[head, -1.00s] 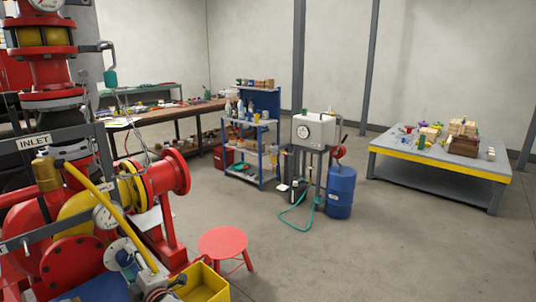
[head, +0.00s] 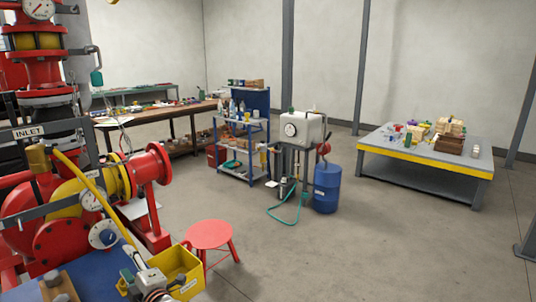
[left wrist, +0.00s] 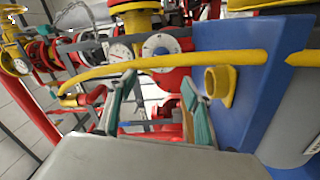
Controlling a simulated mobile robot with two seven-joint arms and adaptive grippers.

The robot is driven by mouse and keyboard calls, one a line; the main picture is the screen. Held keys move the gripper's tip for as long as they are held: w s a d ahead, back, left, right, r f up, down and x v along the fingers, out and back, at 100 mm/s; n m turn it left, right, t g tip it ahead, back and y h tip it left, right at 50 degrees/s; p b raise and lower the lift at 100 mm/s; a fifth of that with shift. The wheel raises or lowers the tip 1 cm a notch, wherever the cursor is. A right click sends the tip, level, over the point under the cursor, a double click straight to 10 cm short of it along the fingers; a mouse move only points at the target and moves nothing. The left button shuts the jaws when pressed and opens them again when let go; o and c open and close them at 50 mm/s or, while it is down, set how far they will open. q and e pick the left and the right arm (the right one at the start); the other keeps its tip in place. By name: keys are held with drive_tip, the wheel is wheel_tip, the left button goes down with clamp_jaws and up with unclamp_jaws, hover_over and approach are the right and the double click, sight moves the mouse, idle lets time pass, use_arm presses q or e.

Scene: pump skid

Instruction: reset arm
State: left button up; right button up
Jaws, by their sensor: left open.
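My left gripper (head: 130,281) is low at the left of the head view, in front of the red and yellow pump skid (head: 66,243) and beside a yellow bin (head: 187,268). In the left wrist view its two teal-padded fingers (left wrist: 158,82) are spread apart with nothing seen held between them. I cannot tell whether the fingers touch anything. My right gripper is in neither view.
A blue surface (head: 92,274) with a wooden block lies at the lower left. A red stool (head: 209,235) stands past the bin. Farther off are a shelf cart, a blue drum (head: 327,187) with a green hose on the floor, and a yellow-edged table (head: 425,166). Open floor lies at the lower right.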

use_arm(q)
drive_tip(key=s+d+f+m+t+h, duration=0.1)
drive_tip(key=s+d+f+m+h, duration=0.7)
drive_tip(key=s+m, duration=0.3)
drive_tip(key=s+d+f+m+t+h, duration=0.1)
drive_tip(key=s+d+f+m+h, duration=0.7)
drive_tip(key=m, duration=0.6)
drive_tip(key=s+d+f, duration=0.2)
drive_tip(key=s+d, duration=0.1)
drive_tip(key=s, duration=0.1)
drive_tip(key=shift+s+d+f, duration=0.2)
drive_tip(key=shift+d+f, duration=0.05)
drive_tip(key=shift+f, duration=0.15)
drive_tip(key=s+f+m+g, duration=0.1)
drive_tip(key=s+f, duration=0.1)
drive_tip(key=s, duration=0.1)
drive_tip(key=s+f+m+g, duration=0.1)
drive_tip(key=s+f, duration=0.1)
drive_tip(key=s, duration=0.2)
drive_tip(key=s+f+m+g, duration=0.1)
drive_tip(key=s+f, duration=0.1)
drive_tip(key=s, duration=0.2)
drive_tip(key=shift+a+g, duration=0.1)
drive_tip(key=shift+g, duration=0.2)
drive_tip(key=shift+c, duration=0.4)
